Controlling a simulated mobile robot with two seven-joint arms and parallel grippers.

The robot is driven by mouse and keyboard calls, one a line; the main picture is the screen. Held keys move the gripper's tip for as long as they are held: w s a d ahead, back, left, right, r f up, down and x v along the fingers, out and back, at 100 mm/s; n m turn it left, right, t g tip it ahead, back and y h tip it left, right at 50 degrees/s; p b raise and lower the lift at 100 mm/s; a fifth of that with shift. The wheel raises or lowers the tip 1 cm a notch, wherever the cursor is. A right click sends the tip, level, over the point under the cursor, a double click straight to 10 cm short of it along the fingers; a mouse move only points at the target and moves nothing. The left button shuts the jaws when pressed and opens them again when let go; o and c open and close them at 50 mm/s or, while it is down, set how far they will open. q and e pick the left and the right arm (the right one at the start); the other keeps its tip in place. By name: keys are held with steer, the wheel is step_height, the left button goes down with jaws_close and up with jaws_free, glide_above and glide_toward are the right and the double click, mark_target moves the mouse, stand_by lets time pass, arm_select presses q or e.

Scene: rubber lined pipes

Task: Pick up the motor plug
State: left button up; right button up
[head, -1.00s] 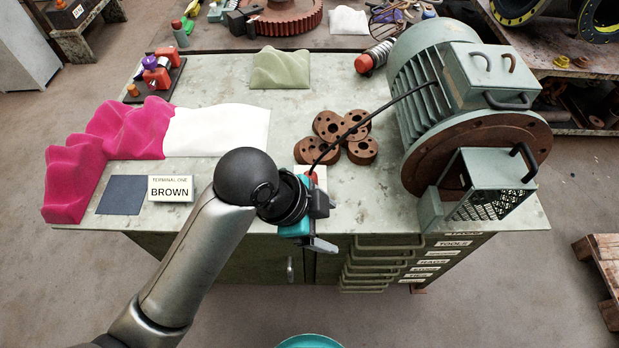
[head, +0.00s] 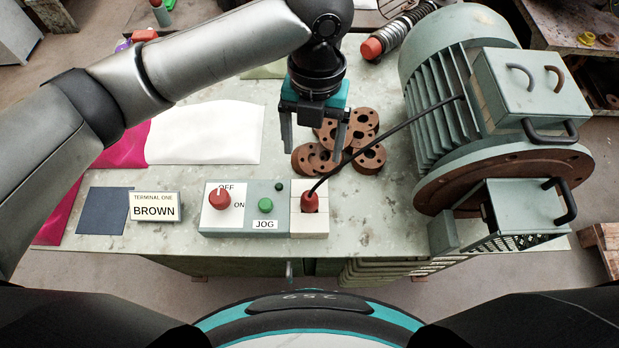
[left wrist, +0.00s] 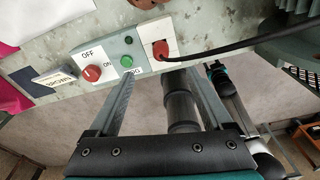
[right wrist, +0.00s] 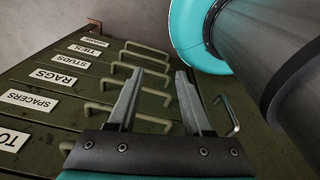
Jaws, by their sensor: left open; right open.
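The motor plug (head: 310,203) is a red plug seated in a pale socket block (head: 309,221) at the table's front edge. A black cable (head: 392,128) runs from it up to the grey-green motor (head: 455,70). My left gripper (head: 312,148) is open and empty, with its fingers apart, and appears above and behind the plug in the head view. In the left wrist view the plug (left wrist: 161,48) lies beyond the fingertips, clear of them. My right gripper (right wrist: 159,75) is open and empty in front of the drawer handles; the head view does not show its fingers.
A control box (head: 237,222) with a red knob and green button adjoins the socket on the left. Several brown flanged rings (head: 310,160) lie behind it. A sign reading BROWN (head: 154,206) stands left. Labelled drawers (right wrist: 60,78) fill the right wrist view.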

arm_select(q)
glide_toward(309, 196)
step_height(309, 196, down, 5)
steer(key=shift+d, duration=0.1)
steer(key=shift+f, duration=0.45)
steer(key=f, duration=0.2)
steer(key=s+f, duration=0.1)
steer(key=f, duration=0.1)
steer(key=shift+s+f, duration=0.1)
steer(key=shift+f, duration=0.35)
arm_select(e)
steer(key=s, duration=0.3)
steer(key=shift+s+d+f, duration=0.1)
steer(key=shift+s+f, duration=0.05)
steer(key=shift+f, duration=0.15)
steer(key=shift+g, duration=0.3)
arm_select(q)
steer(key=c, duration=0.3)
jaws_close()
arm_select(e)
steer(key=shift+s, duration=0.2)
